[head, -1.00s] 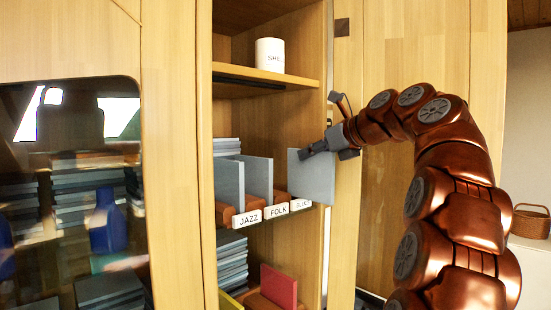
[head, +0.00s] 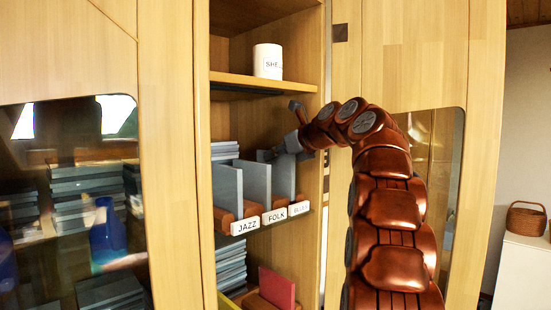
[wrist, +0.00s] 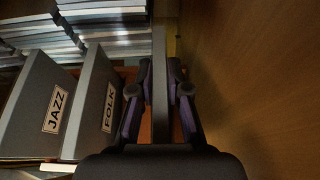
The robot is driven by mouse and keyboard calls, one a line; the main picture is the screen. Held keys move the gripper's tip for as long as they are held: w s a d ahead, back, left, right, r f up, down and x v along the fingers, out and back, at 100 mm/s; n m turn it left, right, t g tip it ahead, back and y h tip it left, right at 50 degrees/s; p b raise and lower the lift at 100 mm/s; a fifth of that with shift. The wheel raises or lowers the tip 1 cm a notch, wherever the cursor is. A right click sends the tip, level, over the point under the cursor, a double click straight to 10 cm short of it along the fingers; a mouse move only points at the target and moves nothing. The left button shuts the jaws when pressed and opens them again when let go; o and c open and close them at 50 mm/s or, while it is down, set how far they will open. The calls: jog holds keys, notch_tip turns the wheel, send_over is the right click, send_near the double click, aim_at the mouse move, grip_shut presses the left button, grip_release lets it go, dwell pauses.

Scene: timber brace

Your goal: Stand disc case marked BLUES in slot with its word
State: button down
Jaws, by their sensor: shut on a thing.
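My gripper (head: 286,150) is shut on a grey disc case (head: 284,177), which stands upright at the BLUES place on the middle shelf. In the wrist view the gripper (wrist: 160,95) pinches the case (wrist: 159,70), seen edge-on, so its word is hidden. The BLUES label (head: 299,208) is on the shelf front below it. The brown slot block (wrist: 147,130) shows partly beneath the case in the wrist view. I cannot tell whether the case touches the slot's bottom.
The JAZZ case (wrist: 45,105) and FOLK case (wrist: 100,105) stand to the left. Stacked cases (head: 224,150) lie behind. The cabinet's side wall (wrist: 260,80) is close on the right. A white mug (head: 268,61) stands on the shelf above; a red case (head: 277,288) is below.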

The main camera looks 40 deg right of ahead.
jog(key=shift+s+f, duration=0.1)
jog(key=shift+f, duration=0.7)
jog(key=c, duration=1.1)
grip_release()
jog(key=shift+f, duration=0.1)
jog(key=shift+c, duration=0.2)
jog(key=shift+s, duration=0.15)
jog(key=b+v, duration=0.1)
jog(key=v, duration=1)
jog(key=shift+s+r+b, duration=0.3)
